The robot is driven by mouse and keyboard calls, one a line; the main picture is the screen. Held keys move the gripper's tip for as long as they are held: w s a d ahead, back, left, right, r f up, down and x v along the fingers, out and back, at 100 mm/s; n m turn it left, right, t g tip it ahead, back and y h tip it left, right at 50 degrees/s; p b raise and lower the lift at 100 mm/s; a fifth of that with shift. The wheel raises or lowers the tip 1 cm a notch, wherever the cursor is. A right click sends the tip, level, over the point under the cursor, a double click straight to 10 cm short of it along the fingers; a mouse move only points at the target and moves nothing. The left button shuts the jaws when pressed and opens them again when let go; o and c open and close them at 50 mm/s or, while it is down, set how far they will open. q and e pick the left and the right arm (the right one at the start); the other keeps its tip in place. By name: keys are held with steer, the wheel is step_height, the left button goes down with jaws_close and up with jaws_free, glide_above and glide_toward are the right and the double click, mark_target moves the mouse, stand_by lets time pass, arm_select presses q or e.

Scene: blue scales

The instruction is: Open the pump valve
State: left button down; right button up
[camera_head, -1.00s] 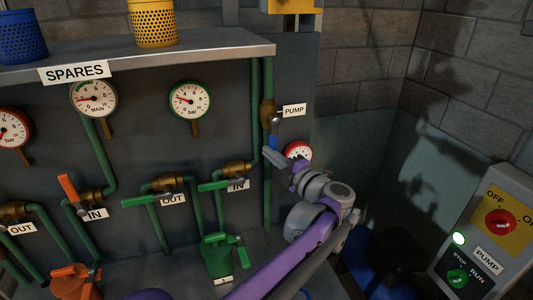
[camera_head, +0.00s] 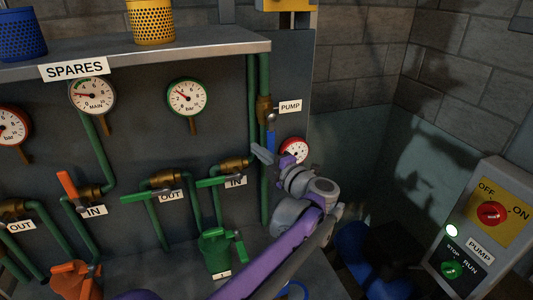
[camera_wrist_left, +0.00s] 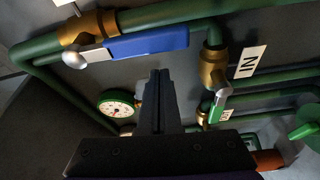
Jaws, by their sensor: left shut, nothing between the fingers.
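The pump valve (camera_head: 264,110) is a brass body on the vertical green pipe, beside the PUMP label (camera_head: 290,106). Its blue lever (camera_head: 271,140) hangs down, roughly along the pipe. In the left wrist view the brass body (camera_wrist_left: 88,28) and blue lever (camera_wrist_left: 147,42) cross the top, with the lever lying along the pipe. My left gripper (camera_head: 261,154) is shut and empty, close to the lever's lower end. Its shut fingers (camera_wrist_left: 158,95) point toward the lever in the wrist view; I cannot tell whether they touch it. My right gripper is not in view.
A red-rimmed gauge (camera_head: 293,151) sits just right of the lever. The IN valve (camera_head: 235,164) with a green lever is below left. The SPARES shelf (camera_head: 200,48) juts out above. A pump switch box (camera_head: 485,225) stands at the far right.

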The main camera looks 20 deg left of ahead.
arm_select(q)
steer(key=s+a+b+v, duration=0.1)
steer(key=v, duration=0.9)
step_height(320, 180, up, 5)
steer(key=w+d+m+t+h, duration=0.1)
steer(key=d+m+t+h, duration=0.1)
steer(key=m+t+h, duration=0.85)
step_height(320, 180, down, 5)
steer(key=s+d+m+g+h, duration=0.25)
steer(key=m+h, duration=0.25)
steer(key=m, duration=0.4)
steer(key=s+a+f+m+g, duration=0.2)
steer(key=s+f+g, duration=0.2)
steer(key=s+f, duration=0.4)
steer(key=s+a+f+m+g, duration=0.3)
steer(key=s+f+g, duration=0.1)
steer(key=s+f, duration=0.5)
steer(key=s+a+f+m+g, duration=0.2)
steer(key=s+f+m+g, duration=0.1)
steer(key=s+f, duration=0.6)
steer(key=shift+s+a+f+g, duration=0.15)
steer(key=shift+a+f+g, duration=0.1)
steer(key=shift+f+g, duration=0.65)
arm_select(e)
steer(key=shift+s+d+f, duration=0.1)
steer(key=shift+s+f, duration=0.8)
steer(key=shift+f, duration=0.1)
arm_select(q)
steer(key=shift+m, duration=0.25)
